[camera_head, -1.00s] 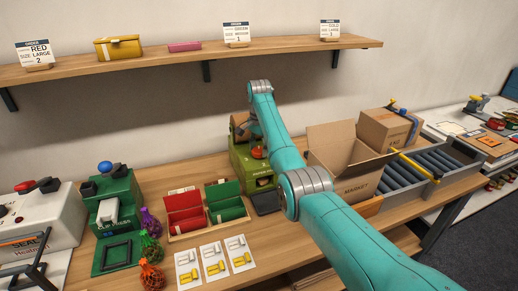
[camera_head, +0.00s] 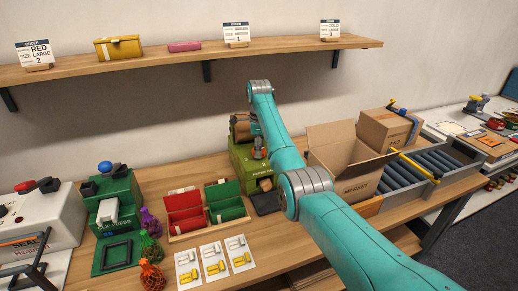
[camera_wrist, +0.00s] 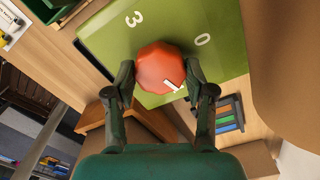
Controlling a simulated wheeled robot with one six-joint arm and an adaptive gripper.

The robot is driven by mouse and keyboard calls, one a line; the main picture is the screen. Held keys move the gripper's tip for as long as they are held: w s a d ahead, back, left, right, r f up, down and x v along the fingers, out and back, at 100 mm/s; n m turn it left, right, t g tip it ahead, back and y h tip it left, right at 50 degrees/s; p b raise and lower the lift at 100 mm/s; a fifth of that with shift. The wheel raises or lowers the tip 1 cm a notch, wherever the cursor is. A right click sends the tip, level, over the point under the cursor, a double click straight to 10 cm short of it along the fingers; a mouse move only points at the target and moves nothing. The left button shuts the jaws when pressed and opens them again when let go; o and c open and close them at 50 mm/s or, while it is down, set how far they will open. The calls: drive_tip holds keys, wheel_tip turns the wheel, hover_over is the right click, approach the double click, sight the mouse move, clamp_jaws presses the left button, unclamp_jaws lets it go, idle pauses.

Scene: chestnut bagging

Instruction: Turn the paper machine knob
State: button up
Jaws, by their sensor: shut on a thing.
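The green paper machine (camera_head: 243,160) stands at the back of the table, partly hidden by my arm in the head view. In the wrist view its green face (camera_wrist: 112,40) carries the digits 3 and 0. The orange-red faceted knob (camera_wrist: 160,66) has a white pointer line toward its lower right. My gripper (camera_wrist: 160,80) has its two fingers on either side of the knob, shut on it. In the head view the gripper and knob are small and mostly hidden behind my arm. Brown paper (camera_head: 265,184) shows at the machine's front opening.
A dark tray (camera_head: 266,203) lies before the machine. An open cardboard box (camera_head: 345,158) stands to its right, by a roller conveyor (camera_head: 424,172). Red and green bins (camera_head: 205,207) and a green clip press (camera_head: 112,205) stand left. A shelf (camera_head: 190,58) runs above.

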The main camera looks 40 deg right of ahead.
drive_tip(key=shift+m, duration=1.6)
drive_tip(key=o, duration=1.2)
drive_tip(key=shift+r, duration=3.75)
